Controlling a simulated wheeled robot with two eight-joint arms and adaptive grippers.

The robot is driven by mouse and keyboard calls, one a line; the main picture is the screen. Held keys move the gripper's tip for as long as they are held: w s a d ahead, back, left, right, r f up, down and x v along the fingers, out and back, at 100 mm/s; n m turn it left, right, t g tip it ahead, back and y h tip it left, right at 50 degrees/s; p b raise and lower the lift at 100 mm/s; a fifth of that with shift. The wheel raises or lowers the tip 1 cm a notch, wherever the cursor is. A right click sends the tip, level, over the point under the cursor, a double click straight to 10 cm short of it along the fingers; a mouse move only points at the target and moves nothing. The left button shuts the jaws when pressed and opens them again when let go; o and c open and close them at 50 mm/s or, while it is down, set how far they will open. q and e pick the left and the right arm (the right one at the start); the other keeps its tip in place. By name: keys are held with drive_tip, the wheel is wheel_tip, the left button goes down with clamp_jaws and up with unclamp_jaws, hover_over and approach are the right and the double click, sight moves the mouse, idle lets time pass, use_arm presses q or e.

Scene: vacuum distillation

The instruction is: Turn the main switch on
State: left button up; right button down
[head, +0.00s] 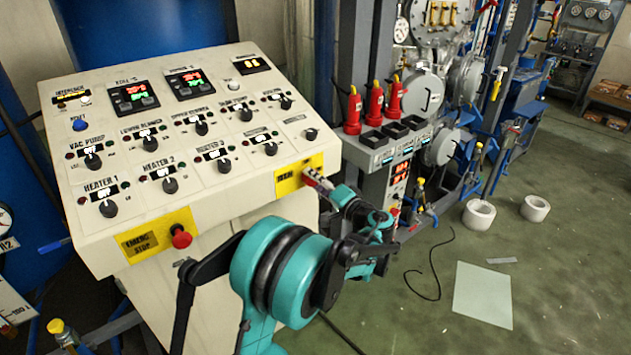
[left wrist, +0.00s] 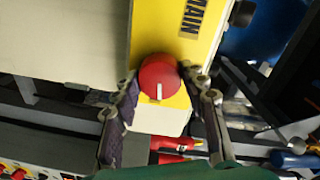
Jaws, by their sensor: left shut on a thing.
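The main switch is a round red knob (left wrist: 158,78) with a white pointer line. It sits on a yellow plate (left wrist: 160,35) marked MAIN, at the right end of the control panel's front face. In the left wrist view the pointer line runs toward the bottom of the picture, away from the MAIN lettering. My left gripper (head: 320,184) is at the knob, with one finger on each side, shut on it. In the head view the fingers largely hide the knob. My right gripper is not in view.
The sloped control panel (head: 130,207) carries several black knobs and lit displays. A red emergency stop button (head: 181,237) is on its front left. A grey rack with red-topped items (head: 376,103) stands to the right. White rolls (head: 479,214) and a pale sheet (head: 483,295) lie on the green floor.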

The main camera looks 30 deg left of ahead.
use_arm(q)
drive_tip(key=shift+m, duration=1)
drive_tip(key=o, duration=1.2)
drive_tip(key=shift+c, duration=0.2)
drive_tip(key=v, duration=1.2)
